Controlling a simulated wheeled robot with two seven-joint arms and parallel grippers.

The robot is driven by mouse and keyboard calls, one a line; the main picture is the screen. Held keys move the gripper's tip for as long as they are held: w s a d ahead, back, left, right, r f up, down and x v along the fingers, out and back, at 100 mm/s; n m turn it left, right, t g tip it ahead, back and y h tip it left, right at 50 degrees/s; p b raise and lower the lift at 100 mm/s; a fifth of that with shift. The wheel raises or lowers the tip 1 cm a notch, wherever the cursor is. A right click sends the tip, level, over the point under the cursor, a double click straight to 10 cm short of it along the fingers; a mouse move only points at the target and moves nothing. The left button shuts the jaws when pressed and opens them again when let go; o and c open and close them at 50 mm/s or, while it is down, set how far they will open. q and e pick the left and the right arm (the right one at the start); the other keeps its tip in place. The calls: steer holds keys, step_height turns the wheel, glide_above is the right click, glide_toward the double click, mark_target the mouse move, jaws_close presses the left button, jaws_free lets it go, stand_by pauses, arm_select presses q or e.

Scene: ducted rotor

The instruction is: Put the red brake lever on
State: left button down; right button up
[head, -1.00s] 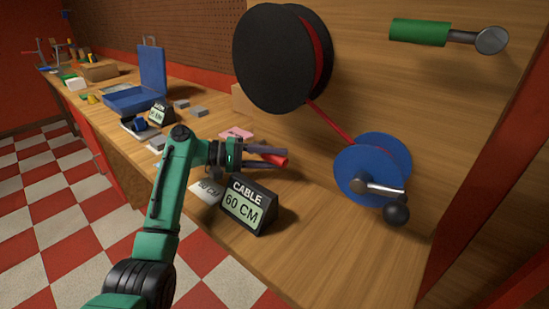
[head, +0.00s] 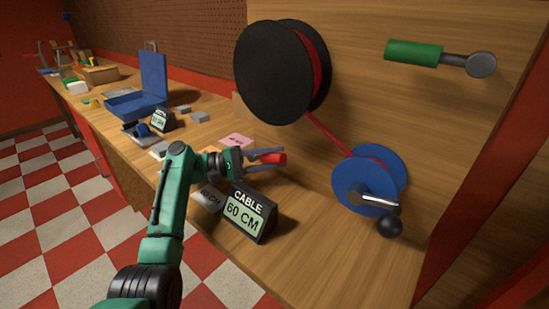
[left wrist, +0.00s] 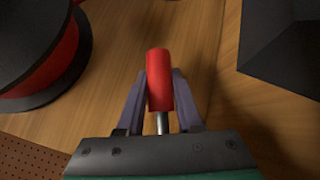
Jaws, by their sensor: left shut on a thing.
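The red brake lever has a red cylindrical grip (head: 277,158) that shows between the fingers of my left gripper (head: 280,160), above the workbench. In the left wrist view the red grip (left wrist: 159,80) points away from the palm, with a silver shaft (left wrist: 162,123) at its near end. The fingers of the left gripper (left wrist: 160,92) are shut on it from both sides. The lever's other end is hidden by the gripper. My right gripper is not in view.
A large black reel (head: 272,73) with red cable stands to the right, joined to a blue spool (head: 352,178) with a crank and black knob (head: 390,228). A green-handled lever (head: 413,52) sits on the wooden panel. A "CABLE 60 CM" sign (head: 246,215) stands near the bench's front edge.

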arm_select(q)
steer(key=shift+w+a+r+n+t+h, duration=0.15)
steer(key=shift+r+n+t+h, duration=0.15)
steer(key=shift+r+n+h, duration=0.4)
steer(key=c, duration=0.6)
jaws_free()
steer(key=shift+f, duration=0.2)
steer(key=shift+a+f, duration=0.15)
steer(key=shift+a, duration=0.15)
steer(key=b+v, duration=0.1)
steer(key=v, duration=0.3)
steer(key=r+b+v, duration=0.1)
steer(key=v, duration=0.4)
steer(key=r+b+v, duration=0.1)
steer(key=v, duration=0.3)
steer(key=shift+a+r, duration=0.2)
steer(key=shift+a, duration=0.4)
steer(key=shift+s+a+r, duration=0.1)
steer(key=shift+s+a, duration=0.1)
steer(key=shift+a, duration=0.1)
